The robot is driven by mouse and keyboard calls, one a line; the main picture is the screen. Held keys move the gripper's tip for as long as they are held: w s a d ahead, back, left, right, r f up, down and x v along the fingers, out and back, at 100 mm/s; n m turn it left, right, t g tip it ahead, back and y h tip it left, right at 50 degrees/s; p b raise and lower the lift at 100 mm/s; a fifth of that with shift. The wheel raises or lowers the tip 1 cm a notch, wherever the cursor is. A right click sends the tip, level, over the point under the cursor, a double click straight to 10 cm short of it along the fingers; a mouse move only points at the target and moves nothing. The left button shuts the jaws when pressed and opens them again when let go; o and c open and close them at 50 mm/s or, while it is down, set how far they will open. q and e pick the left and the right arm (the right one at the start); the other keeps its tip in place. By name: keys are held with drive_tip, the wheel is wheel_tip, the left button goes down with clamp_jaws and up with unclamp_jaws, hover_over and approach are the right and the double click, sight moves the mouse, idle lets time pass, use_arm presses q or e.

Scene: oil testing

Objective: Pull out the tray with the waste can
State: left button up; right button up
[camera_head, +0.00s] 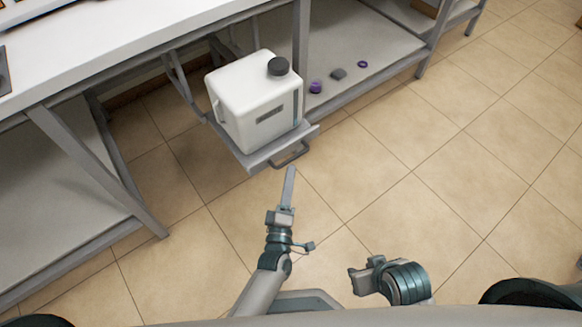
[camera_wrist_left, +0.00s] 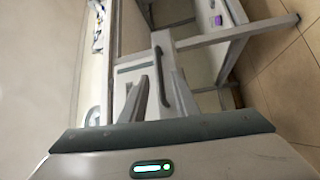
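The white waste can (camera_head: 256,112) with a dark round cap stands upright on the grey tray (camera_head: 252,160) under the bench. The tray has a dark bar handle (camera_head: 290,154) at its front. My left gripper (camera_head: 291,170) is just in front of the handle, fingers pointing at it. In the left wrist view, the fingers (camera_wrist_left: 160,90) are apart and the handle (camera_wrist_left: 161,65) appears in line with the gap between them. I cannot tell whether they touch it. My right gripper (camera_head: 358,275) is low in the head view, away from the tray; its opening is unclear.
A white bench (camera_head: 130,40) with grey legs runs above the tray. Small purple and grey caps (camera_head: 338,74) lie on the lower shelf (camera_head: 350,40) to the right. The tiled floor (camera_head: 400,170) in front of the tray is clear.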

use_arm(q)
drive_tip(key=v, duration=1.2)
drive_tip(key=shift+s, duration=0.4)
use_arm(e)
drive_tip(key=shift+w+a, duration=0.2)
drive_tip(key=shift+a, duration=0.05)
use_arm(q)
drive_tip(key=shift+w+a, duration=0.1)
